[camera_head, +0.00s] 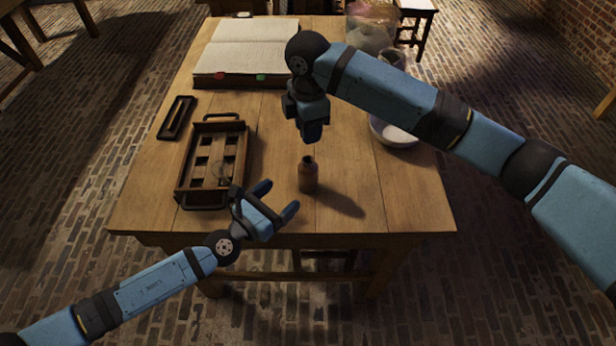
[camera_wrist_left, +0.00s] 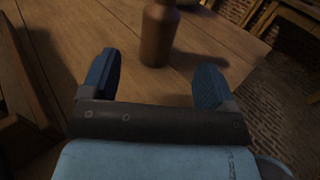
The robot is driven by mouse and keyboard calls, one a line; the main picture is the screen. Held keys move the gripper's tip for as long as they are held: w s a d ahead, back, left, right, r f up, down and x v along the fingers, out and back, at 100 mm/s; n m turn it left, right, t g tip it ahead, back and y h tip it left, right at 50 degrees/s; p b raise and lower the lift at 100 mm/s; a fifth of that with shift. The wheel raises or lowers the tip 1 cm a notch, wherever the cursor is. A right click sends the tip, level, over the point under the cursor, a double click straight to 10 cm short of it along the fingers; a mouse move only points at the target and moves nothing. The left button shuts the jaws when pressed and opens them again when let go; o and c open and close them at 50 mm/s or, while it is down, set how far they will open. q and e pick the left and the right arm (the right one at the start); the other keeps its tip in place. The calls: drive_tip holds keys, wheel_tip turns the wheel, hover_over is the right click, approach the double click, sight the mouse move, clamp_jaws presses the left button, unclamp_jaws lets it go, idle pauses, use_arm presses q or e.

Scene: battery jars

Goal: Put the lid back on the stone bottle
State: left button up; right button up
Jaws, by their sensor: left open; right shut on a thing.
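The stone bottle (camera_head: 308,177) is small and brown and stands upright on the table near its front edge. Its mouth shows dark and uncovered in the head view. My left gripper (camera_head: 276,198) is open and empty, just left of and in front of the bottle. In the left wrist view the bottle (camera_wrist_left: 159,36) stands ahead, beyond and between the fingertips (camera_wrist_left: 155,75). My right gripper (camera_head: 311,132) points down above the bottle, apart from its mouth. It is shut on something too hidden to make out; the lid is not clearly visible.
A wooden tray (camera_head: 240,172) with compartments lies left of the bottle, a small dark tray (camera_head: 176,118) behind it. An open book (camera_head: 250,45) lies at the back. A pale bowl (camera_head: 393,137) and a glass jar (camera_head: 369,38) stand right. The table's front right is clear.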

sight(301, 178)
use_arm(q)
drive_tip(key=x, duration=1)
drive_tip(key=shift+w+d, duration=0.1)
drive_tip(key=shift+c, duration=0.2)
drive_tip(key=c, duration=1.3)
use_arm(e)
drive_tip(key=shift+f, duration=2.5)
drive_tip(key=shift+f, duration=0.9)
drive_tip(key=shift+f, duration=0.6)
drive_tip(key=o, duration=1)
